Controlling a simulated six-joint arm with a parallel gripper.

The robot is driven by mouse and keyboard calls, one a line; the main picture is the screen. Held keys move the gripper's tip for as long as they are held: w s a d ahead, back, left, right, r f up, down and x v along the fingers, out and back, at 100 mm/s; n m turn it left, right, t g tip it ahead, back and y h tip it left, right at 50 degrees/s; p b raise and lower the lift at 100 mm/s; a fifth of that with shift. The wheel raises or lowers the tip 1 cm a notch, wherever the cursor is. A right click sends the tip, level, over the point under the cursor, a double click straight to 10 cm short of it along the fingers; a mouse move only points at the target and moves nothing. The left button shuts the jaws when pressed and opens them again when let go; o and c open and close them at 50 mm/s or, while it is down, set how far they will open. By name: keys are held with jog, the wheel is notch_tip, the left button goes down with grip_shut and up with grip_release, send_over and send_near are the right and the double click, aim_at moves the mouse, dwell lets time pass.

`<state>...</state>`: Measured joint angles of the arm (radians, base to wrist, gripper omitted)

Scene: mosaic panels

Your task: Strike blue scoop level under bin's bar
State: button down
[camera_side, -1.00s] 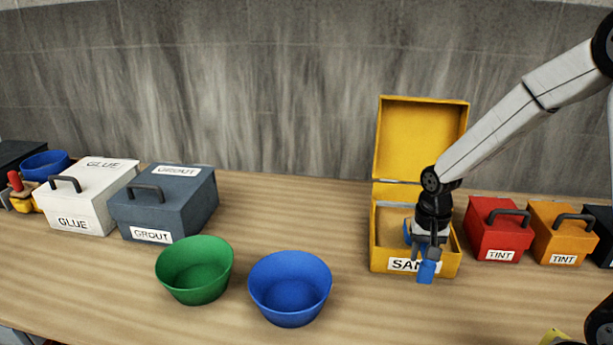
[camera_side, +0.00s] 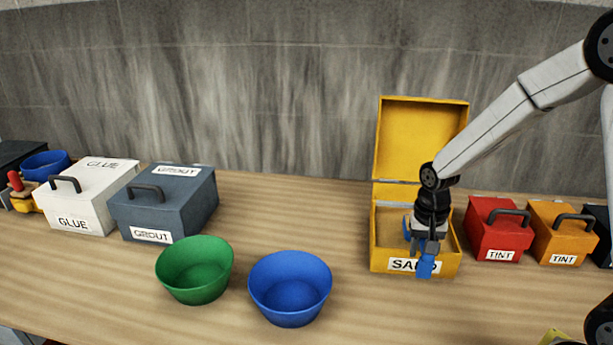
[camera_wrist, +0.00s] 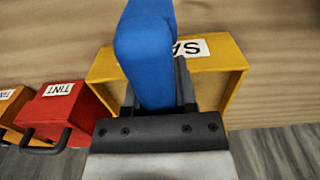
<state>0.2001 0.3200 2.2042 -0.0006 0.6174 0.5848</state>
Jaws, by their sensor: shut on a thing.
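The yellow sand bin (camera_side: 379,255) stands with its lid (camera_side: 420,140) open upright at the back. It also shows in the wrist view (camera_wrist: 228,68). My gripper (camera_side: 426,250) is over the bin's front part, pointing down, shut on the blue scoop (camera_side: 425,268). The scoop's blue handle fills the middle of the wrist view (camera_wrist: 146,55). A blue part of the scoop also shows left of the gripper, inside the bin's opening. The scoop's bowl, its load and the bin's bar are hidden or too small to make out.
A green bowl (camera_side: 194,273) and a blue bowl (camera_side: 290,290) stand left of the bin. The red tint box (camera_side: 493,240) and orange tint box (camera_side: 560,243) stand close on its right. Grout (camera_side: 165,210) and glue (camera_side: 85,205) boxes stand far left. The table before the bin is clear.

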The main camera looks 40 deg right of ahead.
jog(key=shift+w+d+f, duration=0.35)
jog(key=shift+w+d, duration=0.45)
jog(key=shift+w+d, duration=0.15)
jog(key=shift+w+d, duration=1.4)
jog(key=shift+d, duration=0.05)
jog(key=shift+w+d+r, duration=0.15)
jog(key=shift+w+d, duration=0.9)
jog(key=shift+s+a, duration=2.65)
jog(key=shift+r, duration=2.3)
jog(key=shift+f, duration=0.1)
